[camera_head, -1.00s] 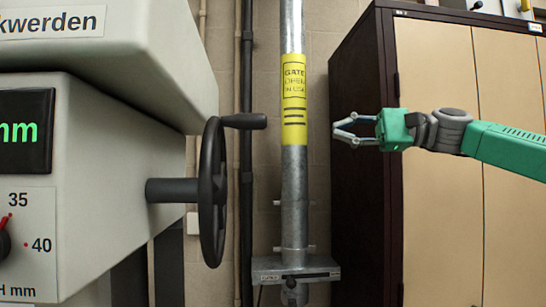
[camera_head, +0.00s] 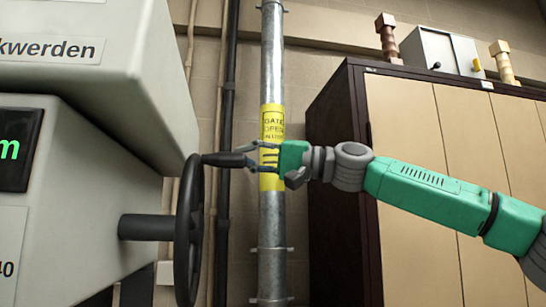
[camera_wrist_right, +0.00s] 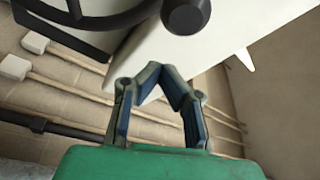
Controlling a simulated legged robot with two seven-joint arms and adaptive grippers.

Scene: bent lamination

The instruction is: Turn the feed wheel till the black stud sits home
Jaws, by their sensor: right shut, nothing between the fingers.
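The black feed wheel (camera_head: 188,230) stands edge-on at the machine's right side, on a short dark shaft (camera_head: 146,227). Its crank handle (camera_head: 224,160) points right from the top of the rim. My right gripper (camera_head: 252,158) is at the handle's free end, with nothing held. In the right wrist view, my right gripper (camera_wrist_right: 162,70) is shut, its fingertips together. The round handle end (camera_wrist_right: 186,14) and part of the wheel rim (camera_wrist_right: 100,18) show beyond the fingers there, apart from them in the picture. I cannot make out the black stud. My left gripper is not in view.
The grey machine housing (camera_head: 80,190) fills the left. A galvanized pipe (camera_head: 272,220) with a yellow label (camera_head: 271,185) stands behind the gripper. A dark-sided cabinet (camera_head: 335,180) with tan doors stands right, with a grey box (camera_head: 440,52) on top.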

